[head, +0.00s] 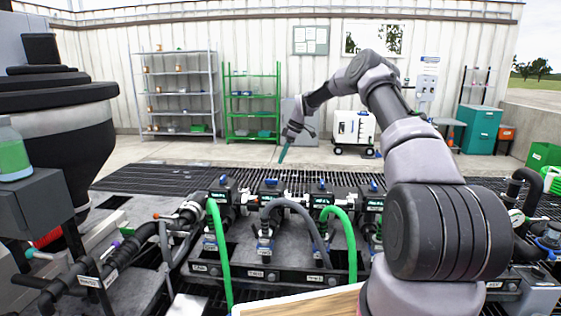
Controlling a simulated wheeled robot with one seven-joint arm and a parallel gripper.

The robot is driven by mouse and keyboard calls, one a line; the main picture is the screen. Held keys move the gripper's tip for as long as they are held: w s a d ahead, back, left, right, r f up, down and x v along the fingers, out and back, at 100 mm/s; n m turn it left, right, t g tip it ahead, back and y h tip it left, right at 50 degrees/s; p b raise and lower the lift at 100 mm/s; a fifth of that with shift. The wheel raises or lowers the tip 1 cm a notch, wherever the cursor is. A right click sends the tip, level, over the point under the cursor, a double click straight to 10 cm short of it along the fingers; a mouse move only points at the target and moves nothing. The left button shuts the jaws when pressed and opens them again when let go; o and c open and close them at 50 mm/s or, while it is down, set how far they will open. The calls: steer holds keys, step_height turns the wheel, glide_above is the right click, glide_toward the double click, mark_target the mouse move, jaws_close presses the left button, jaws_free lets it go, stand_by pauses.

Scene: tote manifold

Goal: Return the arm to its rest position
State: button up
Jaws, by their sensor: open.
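My arm rises from the lower right of the head view, bends at an elbow near the top and reaches down to the left. My gripper (284,152) hangs at its end, above the dark grating behind the manifold. It is small and seen from the side. Its fingertips point down, and I see nothing held between them. It looks clear of the manifold (255,271), which stands below and nearer with green and grey hoses. My arm hides the right part of the manifold.
A large dark vessel (55,100) stands close on the left. Pipes and valves run along the front. A wooden board edge (300,302) shows at the bottom. Grey shelves (180,92), green shelves (252,100) and a white wheeled unit (354,130) stand by the back wall. Concrete floor there is open.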

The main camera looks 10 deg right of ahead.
steer(key=s+a+r+m+t+h, duration=0.1)
steer(key=s+r+m, duration=0.3)
steer(key=s+r, duration=0.8)
steer(key=s+a+r+m+t+h, duration=0.1)
steer(key=s+a+r+m+h, duration=0.15)
steer(key=s+r, duration=0.9)
steer(key=s+d+r+m+t, duration=0.2)
steer(key=s+m, duration=0.4)
steer(key=s, duration=0.8)
steer(key=s+d+r+m+t+y, duration=0.1)
steer(key=s+m, duration=0.5)
steer(key=s, duration=0.8)
steer(key=shift+s+d+r+t, duration=0.35)
steer(key=shift+d+r+t, duration=0.15)
steer(key=shift+d+r, duration=0.4)
